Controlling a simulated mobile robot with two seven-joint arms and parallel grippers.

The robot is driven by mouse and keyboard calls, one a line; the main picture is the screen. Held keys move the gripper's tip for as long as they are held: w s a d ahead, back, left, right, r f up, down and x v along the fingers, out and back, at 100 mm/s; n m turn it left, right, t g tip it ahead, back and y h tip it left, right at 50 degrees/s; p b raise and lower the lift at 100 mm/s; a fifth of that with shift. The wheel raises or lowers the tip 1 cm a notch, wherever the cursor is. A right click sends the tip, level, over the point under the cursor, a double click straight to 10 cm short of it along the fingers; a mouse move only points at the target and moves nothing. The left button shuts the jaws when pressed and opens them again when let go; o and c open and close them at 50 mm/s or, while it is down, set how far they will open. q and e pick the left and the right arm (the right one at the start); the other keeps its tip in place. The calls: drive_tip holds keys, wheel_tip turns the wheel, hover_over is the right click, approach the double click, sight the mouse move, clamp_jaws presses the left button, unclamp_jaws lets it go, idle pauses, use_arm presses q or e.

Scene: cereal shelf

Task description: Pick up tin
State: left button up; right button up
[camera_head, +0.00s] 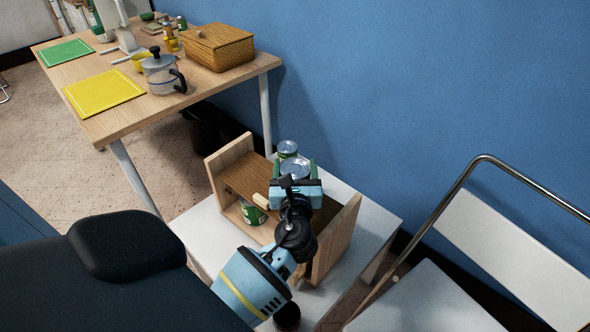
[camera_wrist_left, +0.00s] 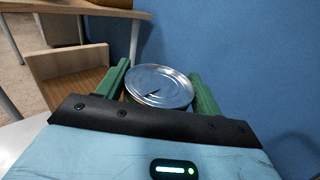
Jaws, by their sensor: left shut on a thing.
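A tin (camera_head: 295,167) with a silver lid is at the top of the small wooden shelf. My left gripper (camera_head: 295,170) is shut on it, with one green finger on each side. In the left wrist view, the tin's round lid (camera_wrist_left: 160,86) with its pull tab faces the camera between the fingers (camera_wrist_left: 160,88). The tin's lower part is mostly hidden, so I cannot tell whether it touches the shelf. My right gripper is not in view.
A green tin (camera_head: 252,213) is in the shelf's lower part. The wooden shelf (camera_head: 232,156) stands on a white table (camera_head: 203,228). A blue wall is behind; a white folding chair (camera_head: 430,300) is at right.

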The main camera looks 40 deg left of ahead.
use_arm(q)
drive_tip(key=c, duration=0.9)
drive_tip(key=shift+r, duration=0.1)
drive_tip(key=shift+r, duration=0.25)
wheel_tip(320, 180, up, 4)
drive_tip(key=shift+f+p, duration=0.15)
drive_tip(key=shift+p, duration=0.75)
drive_tip(key=s+d, duration=0.2)
drive_tip(key=s, duration=0.5)
drive_tip(key=s+d, duration=0.3)
drive_tip(key=s, duration=0.5)
drive_tip(key=shift+d+r+p, duration=0.15)
drive_tip(key=shift+r+p, duration=0.2)
drive_tip(key=shift+p, duration=0.05)
